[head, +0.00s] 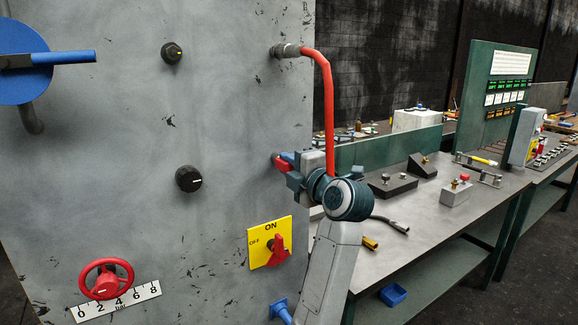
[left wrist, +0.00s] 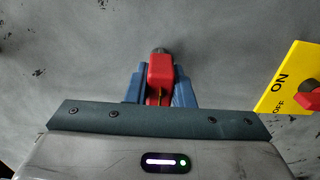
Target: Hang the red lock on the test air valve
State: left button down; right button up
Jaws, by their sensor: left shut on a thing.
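My left gripper (head: 286,167) is at the right edge of the grey panel (head: 130,150), its fingers pointing at it. It is shut on a small red block, which I take to be the red lock (left wrist: 160,70). In the left wrist view a blue finger sits on each side of it. A short grey stub (left wrist: 159,50) shows just beyond the lock against the panel, perhaps part of the test air valve. The gripper hides most of this spot in the head view, so I cannot tell whether the lock hangs on the valve. My right gripper is not in view.
A red hose (head: 327,90) curves from a fitting (head: 285,50) down behind my left gripper. A yellow ON/OFF switch plate (head: 257,238) with a red handle is below it. A red handwheel (head: 106,279) is lower left. A cluttered grey bench (head: 430,220) stands to the right.

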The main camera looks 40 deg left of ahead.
pick_arm(q)
jog(key=shift+d, duration=0.1)
jog(key=shift+p+v, duration=0.35)
jog(key=shift+v, duration=1.8)
